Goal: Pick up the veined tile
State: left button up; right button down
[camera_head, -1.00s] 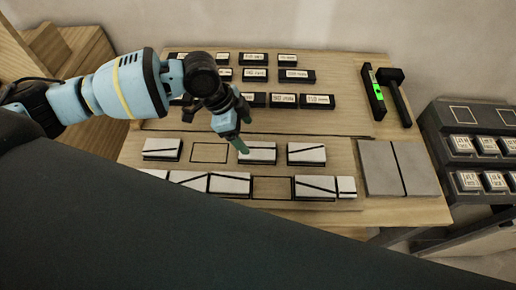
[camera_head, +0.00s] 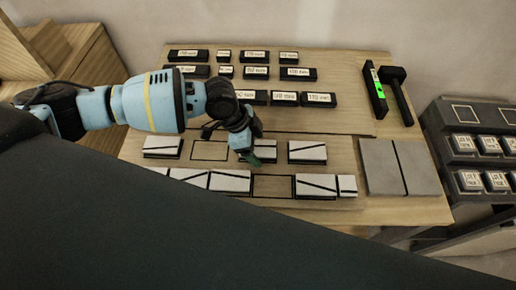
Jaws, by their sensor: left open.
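Several white tiles with dark diagonal veins lie in two rows on the wooden table. In the back row are a left tile (camera_head: 162,146), a middle tile (camera_head: 266,150) and a right tile (camera_head: 307,152). My left gripper (camera_head: 253,158) is open, fingertips pointing down at the left part of the middle tile and partly covering it. I cannot tell whether the fingers touch it. In the front row are more veined tiles (camera_head: 230,181), another (camera_head: 315,186) and a narrow one (camera_head: 347,185). My right gripper is not in view.
Empty outlined slots (camera_head: 209,151) and (camera_head: 272,187) lie among the tiles. Labelled black blocks (camera_head: 298,74) stand behind. A green-vialled level (camera_head: 375,93), a black mallet (camera_head: 397,95) and grey slabs (camera_head: 400,168) are at right. A dark rack (camera_head: 470,150) stands beyond the table.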

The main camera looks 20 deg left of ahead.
aim_at(261, 149)
pick_arm(q)
jog(key=shift+f, duration=0.25)
dwell(0.5)
jog(key=c, duration=1.1)
jog(key=shift+r, duration=0.25)
jog(key=shift+r, duration=0.3)
jog(key=v, duration=0.3)
jog(key=shift+s+d+r, duration=0.1)
jog(key=shift+d+r, duration=0.05)
jog(key=shift+d, duration=0.15)
jog(key=s+a, duration=0.3)
jog(key=s, duration=0.1)
jog(key=s+a+r, duration=0.1)
jog(key=s+a, duration=0.6)
jog(key=shift+s+r, duration=0.2)
jog(key=shift+s, duration=0.1)
